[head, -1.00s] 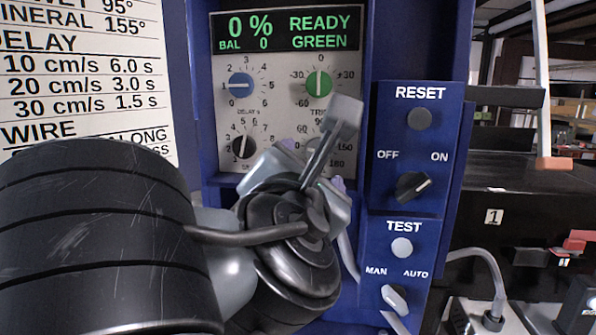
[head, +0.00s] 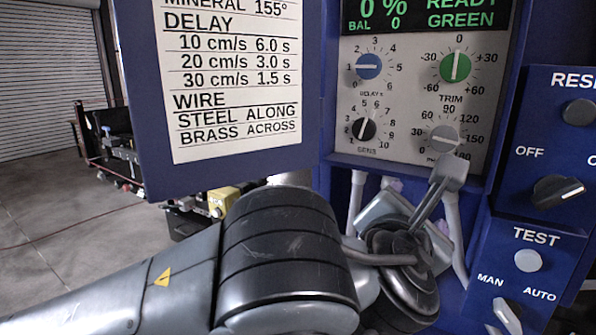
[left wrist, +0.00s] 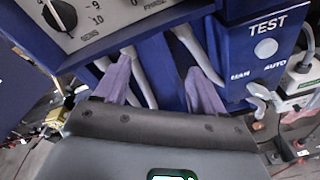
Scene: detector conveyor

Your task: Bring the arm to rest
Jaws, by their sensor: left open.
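My left arm comes in from the lower left of the head view. My left gripper (head: 417,207) is in front of the blue detector cabinet, just below the grey control panel (head: 400,150). Its body is mostly hidden behind my wrist links; only bits of the purple fingers show. In the left wrist view the two purple fingers of this gripper (left wrist: 161,75) stand wide apart, with nothing between them but the cabinet front and pale cables behind. My right gripper is in neither view.
The panel has a blue knob (head: 369,67), a green knob (head: 455,67) and a lit display (head: 425,14). A switch box (head: 536,235) stands close right of the gripper. A chart board (head: 233,80) hangs above my arm. Open floor (head: 60,225) lies at left.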

